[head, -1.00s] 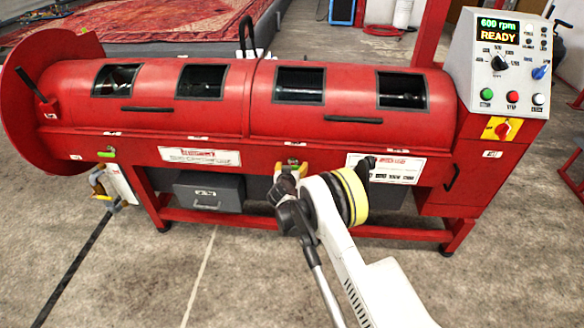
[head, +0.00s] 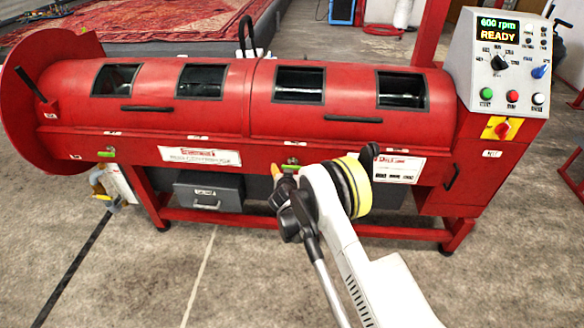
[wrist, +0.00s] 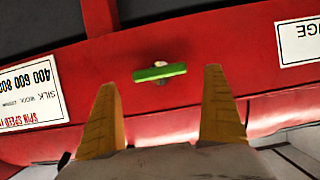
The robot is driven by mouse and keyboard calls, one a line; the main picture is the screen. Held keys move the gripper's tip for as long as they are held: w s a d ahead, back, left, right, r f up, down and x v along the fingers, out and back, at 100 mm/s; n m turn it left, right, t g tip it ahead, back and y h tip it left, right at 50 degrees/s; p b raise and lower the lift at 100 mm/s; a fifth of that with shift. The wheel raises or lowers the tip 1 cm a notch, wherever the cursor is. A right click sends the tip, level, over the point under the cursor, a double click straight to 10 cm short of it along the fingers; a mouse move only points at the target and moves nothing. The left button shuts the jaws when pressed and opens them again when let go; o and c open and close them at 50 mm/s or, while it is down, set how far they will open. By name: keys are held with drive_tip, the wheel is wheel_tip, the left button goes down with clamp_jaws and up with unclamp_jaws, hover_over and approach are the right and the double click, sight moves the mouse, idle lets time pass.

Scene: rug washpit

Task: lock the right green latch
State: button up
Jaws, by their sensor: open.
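The right green latch (head: 291,168) is on the front of the red machine, below the lid seam. In the wrist view the latch (wrist: 160,73) is a green bar lying nearly horizontal across a pale pivot. My gripper (head: 276,170) is just in front of the machine by this latch. In the wrist view its two yellow fingers (wrist: 161,80) are wide apart, one on each side of the latch, with nothing held. I cannot tell any contact with the latch. The left green latch (head: 106,154) also looks horizontal.
The red machine (head: 350,125) has a closed lid with windows and handles. Its control panel (head: 505,62) at right reads 600 rpm READY. A grey drawer box (head: 209,192) hangs below. White labels flank the right latch. The concrete floor in front is mostly clear.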

drive_tip(key=v, duration=0.8)
drive_tip(key=shift+s+r, duration=0.15)
drive_tip(key=shift+s, duration=0.2)
drive_tip(key=s+d+r+g, duration=0.1)
drive_tip(key=s+d+r, duration=0.2)
drive_tip(key=d+r, duration=0.4)
drive_tip(key=s+d+r+g+h, duration=0.15)
drive_tip(key=s+d+r, duration=0.3)
drive_tip(key=r, duration=0.55)
drive_tip(key=s+d+r+g, duration=0.1)
drive_tip(key=s+d+r, duration=0.2)
drive_tip(key=d+r, duration=0.4)
drive_tip(key=s+d+r+g+y, duration=0.1)
drive_tip(key=s+d+r, duration=0.1)
drive_tip(key=s, duration=1.2)
drive_tip(key=s+d+r+g+y, duration=0.1)
drive_tip(key=s+d, duration=0.3)
drive_tip(key=s, duration=1.1)
drive_tip(key=shift+d+r+n+g, duration=0.3)
drive_tip(key=shift+d+r+g, duration=0.05)
drive_tip(key=shift+g, duration=0.2)
